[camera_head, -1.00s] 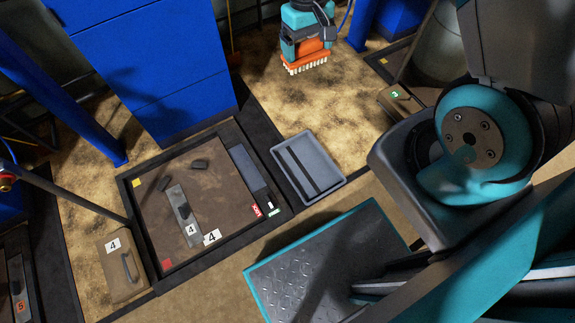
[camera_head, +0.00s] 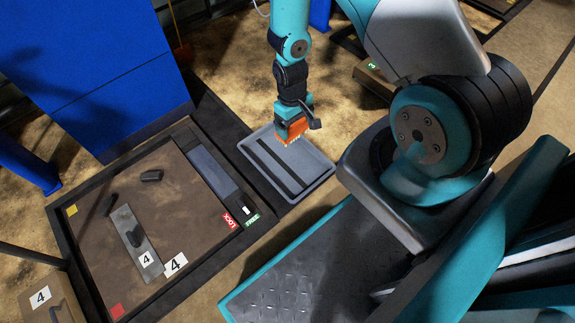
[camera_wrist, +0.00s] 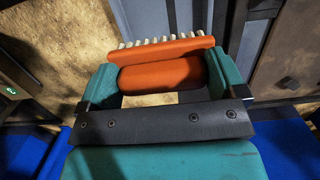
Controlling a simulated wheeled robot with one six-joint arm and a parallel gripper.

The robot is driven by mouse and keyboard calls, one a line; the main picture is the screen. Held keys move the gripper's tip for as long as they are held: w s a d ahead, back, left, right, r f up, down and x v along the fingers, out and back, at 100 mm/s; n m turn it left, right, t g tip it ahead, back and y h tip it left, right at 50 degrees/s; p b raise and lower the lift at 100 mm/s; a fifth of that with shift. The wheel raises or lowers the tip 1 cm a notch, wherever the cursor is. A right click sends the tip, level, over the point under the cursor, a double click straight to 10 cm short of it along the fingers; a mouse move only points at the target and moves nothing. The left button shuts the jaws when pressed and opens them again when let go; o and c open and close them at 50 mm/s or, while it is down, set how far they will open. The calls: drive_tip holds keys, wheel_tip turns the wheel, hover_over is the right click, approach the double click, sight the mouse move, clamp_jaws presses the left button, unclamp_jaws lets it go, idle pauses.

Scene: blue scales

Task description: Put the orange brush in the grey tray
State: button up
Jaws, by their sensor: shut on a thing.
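The orange brush (camera_head: 294,132) has pale bristles along its lower edge. My gripper (camera_head: 291,122) is shut on it and holds it in the air, bristles down. In the wrist view the brush (camera_wrist: 162,73) sits between my teal fingers, bristles at the far side.
A dark-framed brown board (camera_head: 95,225) with black handles and a plate marked 4 lies left of the tray. A tall blue cabinet (camera_head: 105,80) stands behind it. A ribbed metal platform (camera_head: 295,275) is at the front. A box marked 3 (camera_head: 374,77) lies behind right.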

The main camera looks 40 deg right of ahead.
wheel_tip(320, 180, down, 20)
drive_tip(key=b, duration=1)
drive_tip(key=shift+r, duration=0.25)
drive_tip(key=shift+f, duration=0.2)
drive_tip(key=o, duration=0.6)
